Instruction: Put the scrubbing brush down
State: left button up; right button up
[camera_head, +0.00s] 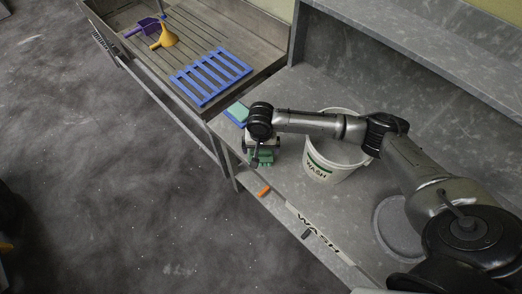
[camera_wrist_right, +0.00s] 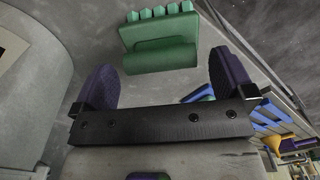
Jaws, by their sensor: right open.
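The scrubbing brush is green, with a block-like body and a row of tufts along one side. In the right wrist view the brush (camera_wrist_right: 160,45) lies on the grey bench, just beyond and between my fingertips, with a gap to either side. In the head view the brush (camera_head: 264,160) shows in part under my right gripper (camera_head: 261,150). My right gripper is open, its two dark fingers (camera_wrist_right: 164,75) spread apart and nothing clamped between them. My left gripper is in neither view.
A white pail (camera_head: 322,170) marked WASH stands right of my right gripper, under my forearm. A small blue tray (camera_head: 233,118) with a green item lies behind the gripper. The blue rack (camera_head: 211,77), yellow funnel (camera_head: 167,38) and purple scoop (camera_head: 143,26) are on the drainboard. An orange piece (camera_head: 264,191) is at the front edge.

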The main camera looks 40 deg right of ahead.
notch_tip(320, 180, up, 9)
jog(key=p, duration=0.1)
jog(key=shift+f, duration=0.2)
dwell(0.5)
